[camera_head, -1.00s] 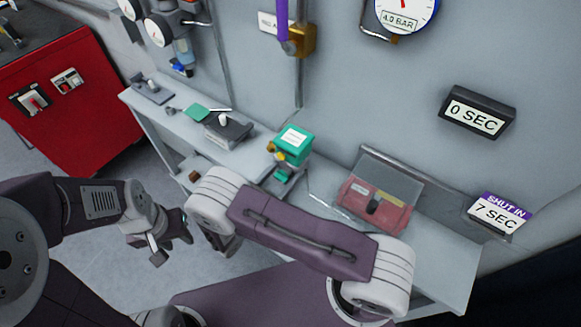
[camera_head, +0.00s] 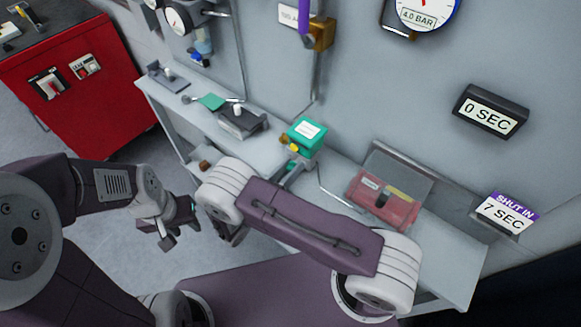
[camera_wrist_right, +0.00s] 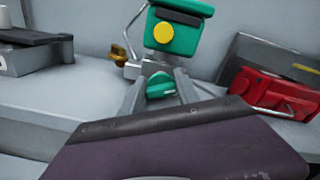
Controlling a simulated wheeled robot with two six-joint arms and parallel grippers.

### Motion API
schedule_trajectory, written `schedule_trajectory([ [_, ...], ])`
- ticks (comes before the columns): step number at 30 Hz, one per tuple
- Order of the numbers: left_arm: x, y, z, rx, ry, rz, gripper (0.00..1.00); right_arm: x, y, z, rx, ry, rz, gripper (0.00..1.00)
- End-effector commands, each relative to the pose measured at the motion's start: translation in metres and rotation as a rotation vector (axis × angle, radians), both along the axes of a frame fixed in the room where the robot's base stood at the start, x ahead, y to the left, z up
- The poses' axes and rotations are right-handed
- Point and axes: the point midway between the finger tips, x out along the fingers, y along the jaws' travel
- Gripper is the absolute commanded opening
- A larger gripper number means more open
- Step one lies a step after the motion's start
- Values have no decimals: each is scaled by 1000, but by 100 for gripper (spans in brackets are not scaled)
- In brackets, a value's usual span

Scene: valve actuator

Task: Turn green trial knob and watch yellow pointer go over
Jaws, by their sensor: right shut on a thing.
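The green trial knob (camera_wrist_right: 161,85) shows in the right wrist view below a green box (camera_wrist_right: 172,30). My right gripper (camera_wrist_right: 160,80) is shut on the knob, one finger at each side. The yellow pointer (camera_wrist_right: 176,33) is a round yellow disc on the box's front; its direction cannot be read. In the head view the green box (camera_head: 307,133) stands over the bench and a bit of yellow (camera_head: 293,147) shows at its side. My right forearm hides most of the right gripper there. My left gripper (camera_head: 180,228) hangs left of the bench, away from the box; its jaws are unclear.
A red box with a clear raised lid (camera_head: 383,200) stands on the bench right of the green box. A grey block (camera_head: 242,122) stands to its left. A red cabinet (camera_head: 75,85) is at far left. Displays read 0 SEC (camera_head: 490,112) and SHUT IN 7 SEC (camera_head: 507,212).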

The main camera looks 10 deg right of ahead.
Motion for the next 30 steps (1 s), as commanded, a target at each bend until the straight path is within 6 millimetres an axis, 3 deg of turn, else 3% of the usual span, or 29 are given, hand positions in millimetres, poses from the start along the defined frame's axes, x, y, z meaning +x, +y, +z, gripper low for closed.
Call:
schedule_trajectory([
  [10,0,0,0,0,0,0,36,0,-2,-1,-27,37,-6,0],
  [11,0,0,0,0,0,0,36,0,-2,-1,-26,37,-6,44],
  [13,0,0,0,0,0,0,36,0,-2,-1,-26,37,-6,60],
  [30,0,0,0,0,0,0,36,0,-1,-1,-25,35,-1,60],
])
